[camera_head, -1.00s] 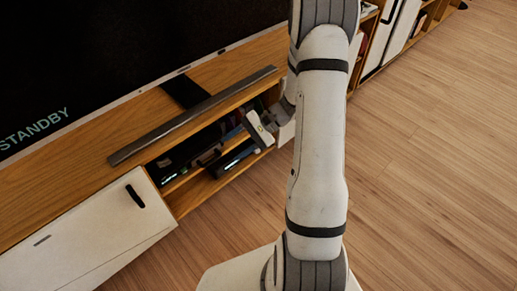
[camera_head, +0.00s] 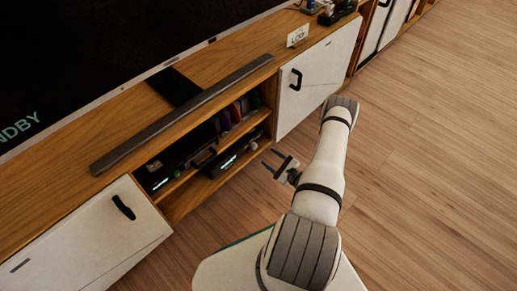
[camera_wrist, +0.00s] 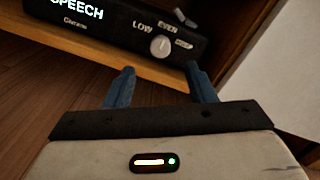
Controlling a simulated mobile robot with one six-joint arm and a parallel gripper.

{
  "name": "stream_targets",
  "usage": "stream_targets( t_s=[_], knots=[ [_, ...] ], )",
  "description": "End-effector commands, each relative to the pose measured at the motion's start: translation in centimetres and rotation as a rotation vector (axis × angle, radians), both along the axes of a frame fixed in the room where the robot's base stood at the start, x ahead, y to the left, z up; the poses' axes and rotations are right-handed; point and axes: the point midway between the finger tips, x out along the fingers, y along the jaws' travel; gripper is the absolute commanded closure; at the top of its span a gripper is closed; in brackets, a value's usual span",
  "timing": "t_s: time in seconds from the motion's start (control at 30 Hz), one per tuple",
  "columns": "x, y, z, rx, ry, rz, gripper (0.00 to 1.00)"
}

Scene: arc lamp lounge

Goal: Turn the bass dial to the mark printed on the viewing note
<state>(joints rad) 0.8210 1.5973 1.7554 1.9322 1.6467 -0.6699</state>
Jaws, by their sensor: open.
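The bass dial (camera_wrist: 160,46) is a round light knob on the front of a black unit (camera_wrist: 100,22) whose display reads SPEECH. Printed labels sit around the dial; LOW is at its left, and those above and to the right are too small to read surely. I cannot tell where its pointer stands. The unit is on the lower shelf in the head view (camera_head: 236,156). My gripper (camera_head: 270,160) is open and empty in front of the shelf, its fingers (camera_wrist: 160,74) pointing toward the dial but apart from it. A white note (camera_head: 297,35) on the cabinet top seems to read LOW.
The unit sits inside an open wooden cabinet bay (camera_head: 172,209). A white door (camera_head: 318,75) with a black handle flanks it at the right, another (camera_head: 80,235) at the left. A dark soundbar (camera_head: 180,115) lies on top. The wood floor (camera_head: 440,150) to the right is clear.

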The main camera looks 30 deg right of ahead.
Motion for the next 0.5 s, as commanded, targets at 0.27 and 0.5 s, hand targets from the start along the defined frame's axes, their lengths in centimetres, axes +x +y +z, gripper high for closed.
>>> stream_targets(
  t_s=[0.27,0.5],
  knots=[
    [3.6,1.4,-0.3,-0.002,-0.002,-0.002,0.50],
    [6.3,2.3,-0.2,0.000,0.000,-0.004,0.50]
  ],
)
